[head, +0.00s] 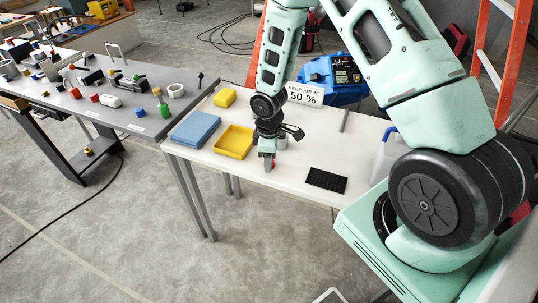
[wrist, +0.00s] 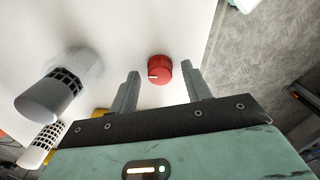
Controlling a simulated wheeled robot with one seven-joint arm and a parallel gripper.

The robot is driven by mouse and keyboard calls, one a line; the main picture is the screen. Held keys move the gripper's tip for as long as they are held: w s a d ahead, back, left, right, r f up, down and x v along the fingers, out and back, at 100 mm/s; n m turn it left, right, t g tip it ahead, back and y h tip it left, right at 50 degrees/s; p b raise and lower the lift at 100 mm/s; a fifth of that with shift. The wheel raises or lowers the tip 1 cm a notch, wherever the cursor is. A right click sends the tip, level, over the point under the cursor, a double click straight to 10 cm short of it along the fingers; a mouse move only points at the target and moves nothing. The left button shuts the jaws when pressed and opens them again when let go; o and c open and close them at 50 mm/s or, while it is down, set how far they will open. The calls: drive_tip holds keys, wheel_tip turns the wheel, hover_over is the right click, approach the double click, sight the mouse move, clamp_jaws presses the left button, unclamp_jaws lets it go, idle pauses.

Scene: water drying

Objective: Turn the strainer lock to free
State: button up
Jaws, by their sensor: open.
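A round red knob (wrist: 160,69) with a white pointer mark shows in the wrist view, on a white surface. I take it to be the strainer lock, but no label is readable. The pointer mark is toward the left of its face. My gripper (wrist: 161,72) is open, with one finger on each side of the knob and visible gaps between. In the head view my gripper (head: 268,163) points down at the white table, and a bit of red shows at its fingertips. A grey cylinder with a dark grille (wrist: 52,92) stands left of the knob in the wrist view.
On the white table (head: 285,178) are a yellow tray (head: 233,153), blue cloths (head: 194,130), a yellow block (head: 224,97), a black mat (head: 326,180) and a "KEEP AIR AT 50 %" sign (head: 305,95). A blue machine (head: 340,78) is behind. A grey bench (head: 140,112) with several parts stands left.

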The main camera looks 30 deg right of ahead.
wheel_tip(320, 180, up, 18)
drive_tip(key=shift+f, duration=0.25)
idle(0.6)
